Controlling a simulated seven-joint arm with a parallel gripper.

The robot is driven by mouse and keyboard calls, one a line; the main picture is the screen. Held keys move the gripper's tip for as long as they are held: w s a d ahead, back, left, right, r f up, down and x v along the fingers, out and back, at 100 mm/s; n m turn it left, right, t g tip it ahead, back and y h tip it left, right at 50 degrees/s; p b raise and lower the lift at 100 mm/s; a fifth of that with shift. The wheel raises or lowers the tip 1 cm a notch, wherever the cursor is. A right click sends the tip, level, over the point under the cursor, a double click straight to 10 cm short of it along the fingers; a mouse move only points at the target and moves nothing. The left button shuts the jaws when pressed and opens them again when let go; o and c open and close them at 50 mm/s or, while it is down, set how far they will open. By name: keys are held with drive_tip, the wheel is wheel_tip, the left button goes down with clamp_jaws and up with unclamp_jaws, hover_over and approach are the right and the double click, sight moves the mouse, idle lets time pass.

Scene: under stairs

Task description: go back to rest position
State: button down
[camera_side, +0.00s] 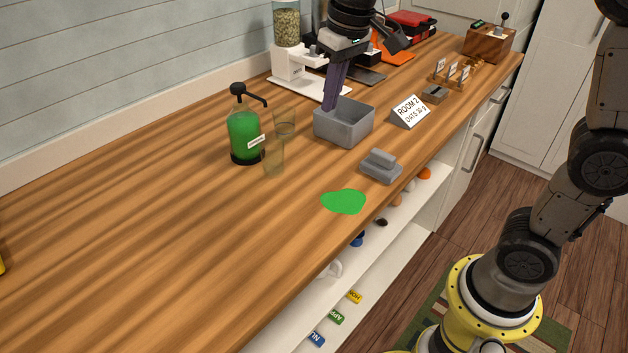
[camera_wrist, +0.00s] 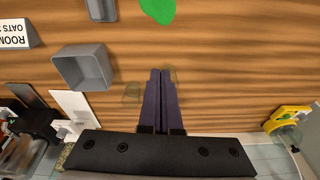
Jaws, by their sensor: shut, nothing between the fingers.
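My gripper (camera_side: 331,107) is shut and empty. Its two long purple fingers point down, and in the side view they overlap the back left of the grey open bin (camera_side: 345,132). In the wrist view the closed fingers (camera_wrist: 160,71) show over the wooden counter, with the bin (camera_wrist: 108,64) to their left. The wide view suggests the gripper is above the counter; its exact height is unclear. Two clear glasses (camera_side: 284,122) (camera_side: 274,158) stand near each other, partly seen around the fingers in the wrist view.
A green pump bottle (camera_side: 244,135) stands left of the glasses. A flat green patch (camera_side: 343,201) and a grey handled block (camera_side: 381,165) lie near the front edge. A grain dispenser (camera_side: 287,50) and a ROOM 2 card (camera_side: 410,111) stand farther back. The left counter is mostly clear.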

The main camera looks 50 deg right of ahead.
drive_tip(key=s+d+r+t, duration=0.1)
drive_tip(key=s+d+t, duration=0.2)
drive_tip(key=s, duration=1.1)
drive_tip(key=s+f, duration=0.6)
drive_tip(key=shift+s+d+f+n, duration=0.15)
drive_tip(key=shift+s+f+n, duration=0.15)
drive_tip(key=shift+s+f, duration=0.1)
drive_tip(key=shift+r, duration=0.1)
